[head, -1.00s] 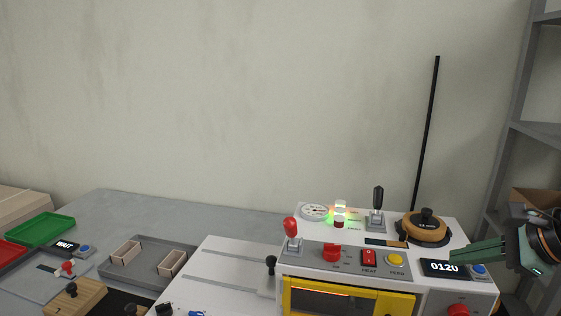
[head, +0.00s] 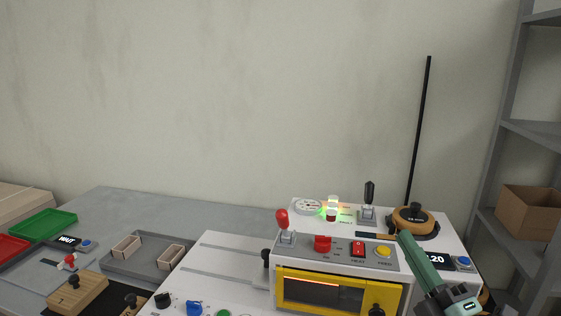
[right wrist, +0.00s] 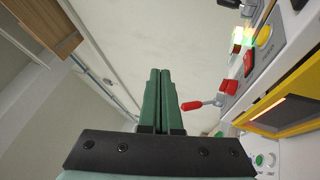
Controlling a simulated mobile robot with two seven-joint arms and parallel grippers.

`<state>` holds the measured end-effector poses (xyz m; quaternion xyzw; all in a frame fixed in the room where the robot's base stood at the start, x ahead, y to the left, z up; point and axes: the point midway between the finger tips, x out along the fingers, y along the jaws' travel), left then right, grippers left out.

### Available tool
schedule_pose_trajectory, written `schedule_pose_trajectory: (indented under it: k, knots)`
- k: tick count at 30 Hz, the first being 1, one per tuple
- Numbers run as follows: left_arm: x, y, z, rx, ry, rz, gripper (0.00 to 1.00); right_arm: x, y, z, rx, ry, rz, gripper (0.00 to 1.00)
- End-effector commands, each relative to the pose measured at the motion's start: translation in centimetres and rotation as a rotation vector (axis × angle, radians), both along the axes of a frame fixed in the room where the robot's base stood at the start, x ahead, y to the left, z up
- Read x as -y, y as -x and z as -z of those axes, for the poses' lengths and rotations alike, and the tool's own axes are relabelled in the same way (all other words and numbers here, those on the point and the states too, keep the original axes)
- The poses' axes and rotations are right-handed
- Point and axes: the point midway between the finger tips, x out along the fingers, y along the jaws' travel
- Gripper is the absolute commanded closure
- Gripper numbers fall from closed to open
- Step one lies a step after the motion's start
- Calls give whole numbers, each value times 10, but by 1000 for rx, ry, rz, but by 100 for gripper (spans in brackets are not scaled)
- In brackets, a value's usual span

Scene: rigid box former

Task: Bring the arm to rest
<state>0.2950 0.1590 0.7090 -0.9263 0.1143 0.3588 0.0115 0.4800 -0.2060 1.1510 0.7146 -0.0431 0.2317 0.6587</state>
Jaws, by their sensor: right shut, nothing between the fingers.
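My right gripper (head: 406,238) is in front of the right part of the box former (head: 345,262), its green fingers pointing up and to the left. In the right wrist view the two fingers (right wrist: 158,80) lie side by side, shut with nothing between them. The fingers cover part of the machine's top near the display (head: 437,258) in the head view. In the wrist view a red-handled lever (right wrist: 195,104) shows to the right of the fingertips; I cannot tell the gap. My left gripper is not in view.
The machine carries a red-knobbed lever (head: 283,222), a black lever (head: 369,198), a round orange dial (head: 413,219) and a yellow-framed window (head: 283,290). A grey tray (head: 150,270) and a green tray (head: 45,225) lie left. A shelf with a cardboard box (head: 530,212) stands right.

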Motion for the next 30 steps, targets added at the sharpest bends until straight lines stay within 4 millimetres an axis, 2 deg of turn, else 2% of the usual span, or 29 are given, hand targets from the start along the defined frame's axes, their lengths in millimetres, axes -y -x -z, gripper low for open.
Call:
schedule_pose_trajectory:
  k: [1,3,5,6,9,12,15,18,26,30]
  knots:
    - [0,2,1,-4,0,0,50,15,0,29,-125,-147,55,100]
    - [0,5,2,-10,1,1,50,34,3,72,-297,-336,139,100]
    - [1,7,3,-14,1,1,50,46,13,114,-452,-490,215,100]
    - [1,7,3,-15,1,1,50,52,23,143,-558,-584,269,100]
    - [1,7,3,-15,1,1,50,56,58,208,-803,-784,393,100]
    - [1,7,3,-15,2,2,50,51,96,254,-1000,-923,495,100]
    - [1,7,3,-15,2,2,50,43,130,286,-1155,-1017,576,100]
    - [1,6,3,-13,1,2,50,33,162,308,-1287,-1089,644,100]
    - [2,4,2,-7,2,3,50,6,239,342,-1584,-1222,797,100]
    - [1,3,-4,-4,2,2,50,1,226,352,-1554,-1236,743,100]
